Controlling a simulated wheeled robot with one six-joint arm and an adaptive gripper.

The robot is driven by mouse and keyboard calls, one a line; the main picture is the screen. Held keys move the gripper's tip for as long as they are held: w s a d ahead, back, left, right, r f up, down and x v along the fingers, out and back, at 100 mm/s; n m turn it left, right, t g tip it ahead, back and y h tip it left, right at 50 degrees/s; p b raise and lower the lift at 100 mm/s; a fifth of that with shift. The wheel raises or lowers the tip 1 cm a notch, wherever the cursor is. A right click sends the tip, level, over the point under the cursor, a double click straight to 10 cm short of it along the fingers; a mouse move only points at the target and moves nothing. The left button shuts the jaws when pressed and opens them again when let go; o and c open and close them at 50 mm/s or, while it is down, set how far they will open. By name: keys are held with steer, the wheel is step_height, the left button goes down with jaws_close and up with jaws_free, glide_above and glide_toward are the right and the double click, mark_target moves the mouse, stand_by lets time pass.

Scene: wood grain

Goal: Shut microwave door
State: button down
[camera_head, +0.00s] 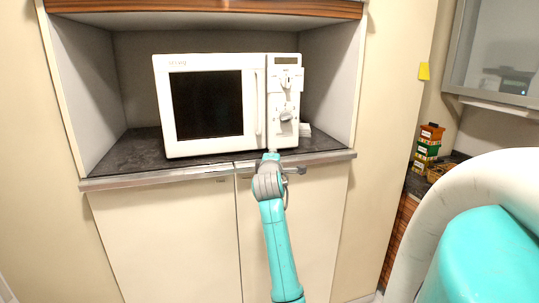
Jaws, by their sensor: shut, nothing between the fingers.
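The white microwave (212,61) stands in a recessed shelf in the head view, its control panel with knobs on the right. Its door (250,130) has a dark window and a vertical handle, and looks flush or nearly flush with the front; a small gap cannot be ruled out. My gripper (271,154) is in front of the microwave's lower right, by the shelf's front edge. It is small in the view and looks shut and empty. Whether it touches the microwave is unclear.
The dark shelf top (128,157) has a metal front edge, with white cabinet doors (165,235) below. At right, stacked coloured boxes (426,148) and a basket (438,172) sit on a side counter.

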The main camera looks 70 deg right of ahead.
steer(key=s+a, duration=0.1)
steer(key=s, duration=0.7)
steer(key=shift+a, duration=0.2)
steer(key=shift+r, duration=0.1)
